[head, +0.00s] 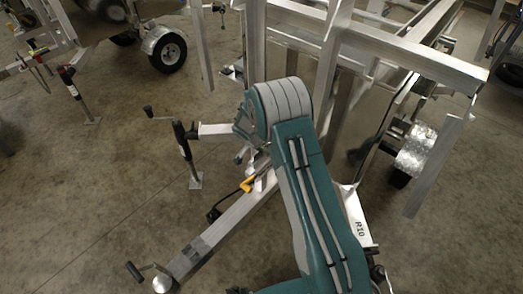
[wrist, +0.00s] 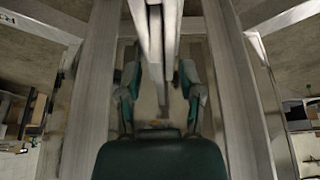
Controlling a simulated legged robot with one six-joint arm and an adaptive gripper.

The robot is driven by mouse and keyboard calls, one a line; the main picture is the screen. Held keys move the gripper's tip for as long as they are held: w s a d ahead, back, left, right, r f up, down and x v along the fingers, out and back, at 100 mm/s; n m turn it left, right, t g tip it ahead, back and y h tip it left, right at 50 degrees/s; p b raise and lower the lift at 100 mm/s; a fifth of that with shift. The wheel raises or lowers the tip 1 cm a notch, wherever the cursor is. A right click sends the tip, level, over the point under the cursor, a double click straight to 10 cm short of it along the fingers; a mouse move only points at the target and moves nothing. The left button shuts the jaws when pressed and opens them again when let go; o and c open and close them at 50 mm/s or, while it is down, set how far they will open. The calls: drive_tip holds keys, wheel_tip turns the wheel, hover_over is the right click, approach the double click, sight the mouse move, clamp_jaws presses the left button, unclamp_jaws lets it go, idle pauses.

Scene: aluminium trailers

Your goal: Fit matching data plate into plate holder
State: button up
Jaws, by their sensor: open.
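In the wrist view, my gripper (wrist: 160,96) is open, with its two teal-and-grey fingers apart and nothing held between them. A pale metal bar (wrist: 156,35) runs down the picture between the fingers; I cannot tell whether it touches them. In the head view, my arm's teal end hides most of the gripper, beside the aluminium trailer frame (head: 232,222). I cannot make out a data plate or plate holder for certain. A white surface marked "R10" (head: 357,222) shows right of my arm; I cannot tell what it belongs to.
Trailer beams (head: 420,55) stand close behind and right of my arm, with a wheel fender (head: 415,150) at right. A jack (head: 187,155) stands left of it. Another trailer's wheel (head: 168,53) is at upper left. Concrete floor (head: 90,190) at left is mostly clear.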

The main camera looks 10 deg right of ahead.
drive_tip(key=v, duration=1.1)
drive_tip(key=shift+a+r, duration=0.15)
drive_tip(key=shift+r, duration=0.25)
drive_tip(key=s+d+r+n+t+y, duration=0.1)
drive_tip(key=s+d+r+n, duration=0.1)
drive_tip(key=s+r, duration=0.65)
drive_tip(key=s+d+r+n+y, duration=0.1)
drive_tip(key=s+d+r+n, duration=0.15)
drive_tip(key=s+r, duration=0.6)
drive_tip(key=s+r+n+t+y, duration=0.1)
drive_tip(key=s+r+n, duration=0.2)
drive_tip(key=s, duration=0.5)
drive_tip(key=s+a+r+n, duration=0.1)
drive_tip(key=s+r+n, duration=0.2)
drive_tip(key=s, duration=0.6)
drive_tip(key=shift+r+t+y, duration=0.4)
drive_tip(key=shift+r, duration=0.55)
drive_tip(key=shift+s+a, duration=0.1)
